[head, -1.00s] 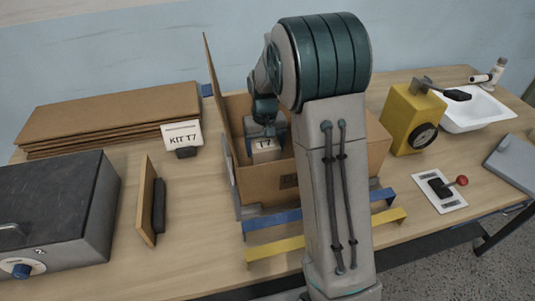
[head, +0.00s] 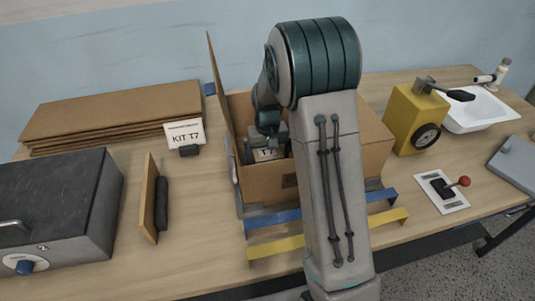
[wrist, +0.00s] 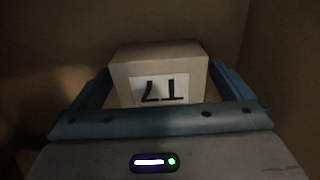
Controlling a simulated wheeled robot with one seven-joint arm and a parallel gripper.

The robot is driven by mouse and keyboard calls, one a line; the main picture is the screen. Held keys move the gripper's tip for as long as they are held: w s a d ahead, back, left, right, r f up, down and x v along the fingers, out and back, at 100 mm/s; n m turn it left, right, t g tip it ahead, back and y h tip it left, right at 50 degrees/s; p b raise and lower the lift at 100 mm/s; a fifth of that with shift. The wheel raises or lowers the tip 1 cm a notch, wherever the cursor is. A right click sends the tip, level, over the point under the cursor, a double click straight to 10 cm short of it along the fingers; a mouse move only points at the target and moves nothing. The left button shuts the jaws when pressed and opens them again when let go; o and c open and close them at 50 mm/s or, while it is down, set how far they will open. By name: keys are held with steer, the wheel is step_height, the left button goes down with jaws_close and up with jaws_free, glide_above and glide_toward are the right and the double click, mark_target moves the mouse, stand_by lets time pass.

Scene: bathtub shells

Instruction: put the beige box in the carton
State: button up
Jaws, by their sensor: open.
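The beige box, labelled T7, is down inside the open carton (head: 268,185). Its label shows in the head view (head: 267,155), and its top and label show in the wrist view (wrist: 160,60), where the label reads upside down. My gripper (wrist: 160,88) is open, with one blue finger on each side of the beige box. Narrow gaps seem to show beside the box. The box's underside is hidden, so I cannot tell whether it rests on the carton floor. My arm hides the carton's right middle part in the head view.
A tall flap (head: 222,95) stands up at the carton's left. Blue (head: 285,217) and yellow (head: 280,247) bars lie in front. A KIT T7 sign (head: 184,133), flat cardboard (head: 110,115) and a dark-topped machine (head: 55,205) are left; a yellow device (head: 413,118) is right.

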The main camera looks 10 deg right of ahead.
mark_target(268, 153)
step_height(268, 153, up, 12)
steer(key=shift+r, duration=0.2)
stand_by(0.4)
